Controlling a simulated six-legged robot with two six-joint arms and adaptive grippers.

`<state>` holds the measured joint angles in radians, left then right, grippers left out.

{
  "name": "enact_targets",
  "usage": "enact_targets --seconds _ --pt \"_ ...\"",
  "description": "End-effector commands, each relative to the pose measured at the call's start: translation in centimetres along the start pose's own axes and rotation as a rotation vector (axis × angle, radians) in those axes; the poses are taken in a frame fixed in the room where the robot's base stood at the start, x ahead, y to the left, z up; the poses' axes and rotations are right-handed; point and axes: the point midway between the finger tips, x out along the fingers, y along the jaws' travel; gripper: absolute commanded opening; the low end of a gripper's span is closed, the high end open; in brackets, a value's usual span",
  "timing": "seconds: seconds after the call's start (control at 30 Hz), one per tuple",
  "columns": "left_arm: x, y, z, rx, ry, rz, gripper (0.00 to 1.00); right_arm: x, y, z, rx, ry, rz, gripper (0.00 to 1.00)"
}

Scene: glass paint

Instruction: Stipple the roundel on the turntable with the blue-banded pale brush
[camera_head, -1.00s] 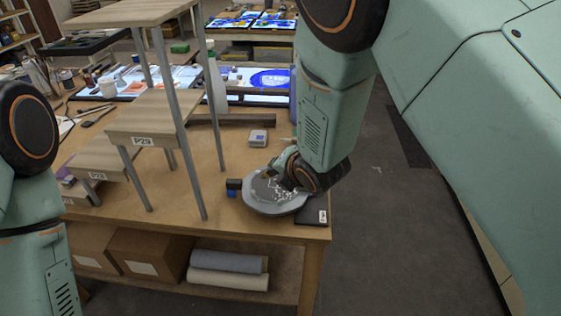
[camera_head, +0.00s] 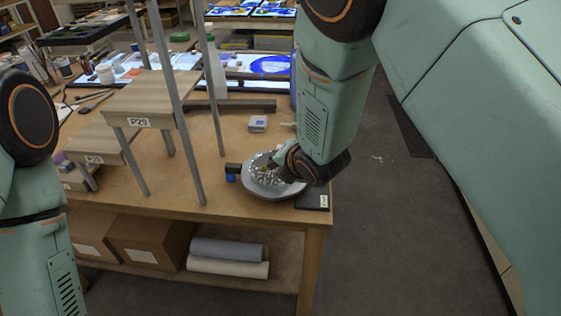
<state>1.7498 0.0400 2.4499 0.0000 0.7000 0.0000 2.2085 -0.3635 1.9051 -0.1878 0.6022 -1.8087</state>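The grey round turntable (camera_head: 277,193) sits near the table's front right corner. Its top carries pale grey glass with white speckles (camera_head: 262,177), which I take for the roundel; its outline is unclear. My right arm reaches down from the upper right, and its dark gripper (camera_head: 272,169) is low over the turntable, partly hidden by the wrist. I cannot tell whether its fingers are open or shut, or whether it touches the glass. I cannot make out the blue-banded pale brush. On the left only my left arm's links show; its gripper is out of view.
A black and blue block (camera_head: 232,172) stands beside the turntable's left edge. A dark labelled pad (camera_head: 314,198) lies at its right, by the table edge. A tall stepped stand (camera_head: 150,100) rises on the left. A small pale box (camera_head: 258,123) sits behind.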

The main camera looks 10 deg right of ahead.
Motion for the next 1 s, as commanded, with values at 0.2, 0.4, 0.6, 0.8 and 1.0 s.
enact_targets --seconds 0.2,0.4,0.6,0.8,1.0 --pt "-0.1 0.0 0.0 0.000 0.000 0.000 0.00 -0.2 0.8 -0.8 -0.046 0.006 0.001 0.00" --pt "-0.2 0.0 0.0 0.000 0.000 0.000 0.00 -0.3 0.9 -0.7 -0.046 0.006 0.001 0.00" --pt "-1.1 0.0 0.0 0.000 0.000 0.000 0.00 -1.2 1.7 -0.2 -0.046 0.005 0.002 0.00" --pt "-1.6 0.0 0.0 0.000 0.000 0.000 0.00 -1.7 2.3 0.2 -0.044 0.004 0.004 0.00" --pt "-1.5 0.0 0.0 0.000 0.000 0.000 0.00 -1.6 2.3 0.2 -0.044 0.004 0.005 0.00"
